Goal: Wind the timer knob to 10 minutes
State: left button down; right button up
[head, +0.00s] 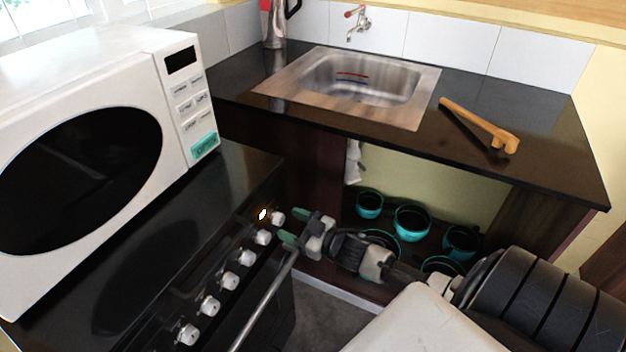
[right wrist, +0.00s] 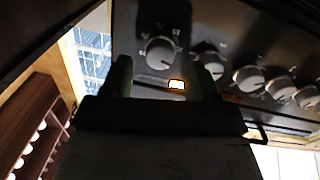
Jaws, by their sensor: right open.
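A row of white round knobs runs along the front panel of the black stove. The end knob (head: 278,218), by a small lit lamp (head: 262,214), is likely the timer knob; its label is too small to read. In the right wrist view this knob (right wrist: 160,53) has markings around it and sits ahead of and between the fingers. My right gripper (head: 292,226) is open and empty, with its green fingertips just in front of the panel near that knob. I see no contact with it. My left gripper is not in view.
The neighbouring knob (head: 263,237) is close to the lower fingertip. An oven handle bar (head: 262,306) runs below the knobs. A white microwave (head: 85,140) stands on the stove top. The sink counter (head: 455,165) is behind, with teal pots (head: 412,222) beneath it.

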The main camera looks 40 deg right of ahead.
jog(key=v, duration=0.8)
jog(key=shift+s, duration=0.25)
jog(key=shift+d, duration=0.1)
